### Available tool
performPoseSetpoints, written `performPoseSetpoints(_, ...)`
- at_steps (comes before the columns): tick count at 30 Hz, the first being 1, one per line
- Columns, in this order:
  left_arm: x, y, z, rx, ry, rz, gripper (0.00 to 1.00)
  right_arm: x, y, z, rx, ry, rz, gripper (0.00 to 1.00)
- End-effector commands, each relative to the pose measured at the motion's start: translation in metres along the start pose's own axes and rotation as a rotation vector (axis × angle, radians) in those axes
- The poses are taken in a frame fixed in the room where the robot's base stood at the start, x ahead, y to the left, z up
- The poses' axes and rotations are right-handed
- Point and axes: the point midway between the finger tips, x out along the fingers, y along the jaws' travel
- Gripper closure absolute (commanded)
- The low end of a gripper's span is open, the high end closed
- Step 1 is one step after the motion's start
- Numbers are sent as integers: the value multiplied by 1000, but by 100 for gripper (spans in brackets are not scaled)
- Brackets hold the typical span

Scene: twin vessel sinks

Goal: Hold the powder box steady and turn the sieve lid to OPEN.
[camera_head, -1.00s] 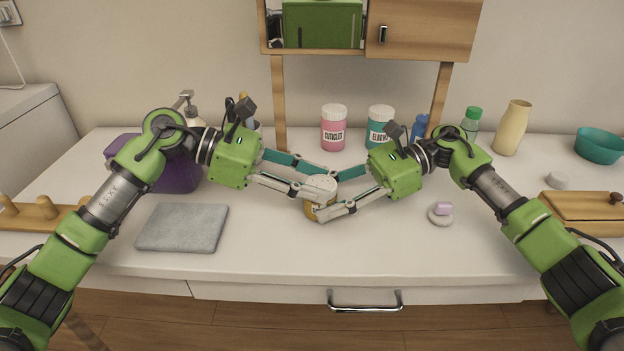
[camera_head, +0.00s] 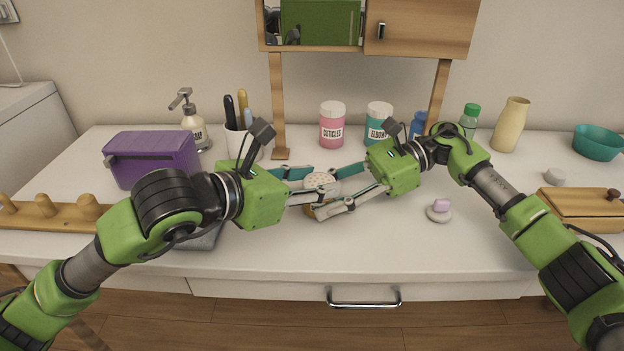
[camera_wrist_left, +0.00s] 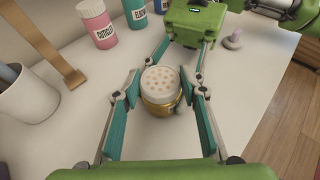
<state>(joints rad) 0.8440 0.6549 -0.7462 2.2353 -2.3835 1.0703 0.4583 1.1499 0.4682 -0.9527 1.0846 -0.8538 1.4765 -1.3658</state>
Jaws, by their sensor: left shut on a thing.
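The powder box (camera_wrist_left: 160,107) has a gold-amber body and a pale round sieve lid (camera_wrist_left: 160,82) with several holes on top. It stands upright on the white counter; the lid also shows in the head view (camera_head: 321,180). My left gripper (camera_head: 313,184) reaches in from the left, its fingers on either side of the lid, shut on it. My right gripper (camera_head: 330,192) comes from the right, its fingers around the box body, shut on it. The fingers hide much of the body. No OPEN mark is readable.
A purple box (camera_head: 155,160), a soap pump (camera_head: 192,125) and a cup of pens (camera_head: 240,143) stand at the left. Pink (camera_head: 332,126) and teal (camera_head: 378,124) jars stand behind. A small lilac-topped piece (camera_head: 440,210) lies to the right. The front counter is clear.

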Motion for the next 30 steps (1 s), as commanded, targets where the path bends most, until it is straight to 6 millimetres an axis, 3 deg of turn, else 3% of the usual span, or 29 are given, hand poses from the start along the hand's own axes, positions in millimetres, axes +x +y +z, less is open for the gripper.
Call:
performPoseSetpoints(13, 2, -4, -4, -78, 10, 167, 83, 0, -1, 1, -3, -2, -2, 71)
performPoseSetpoints(29, 1, -2, -4, -89, 10, 192, 83, 0, -1, 1, -2, -3, -4, 71)
performPoseSetpoints(30, 1, -2, -4, -88, 10, 192, 54, 0, -1, 1, -2, -3, -4, 71)
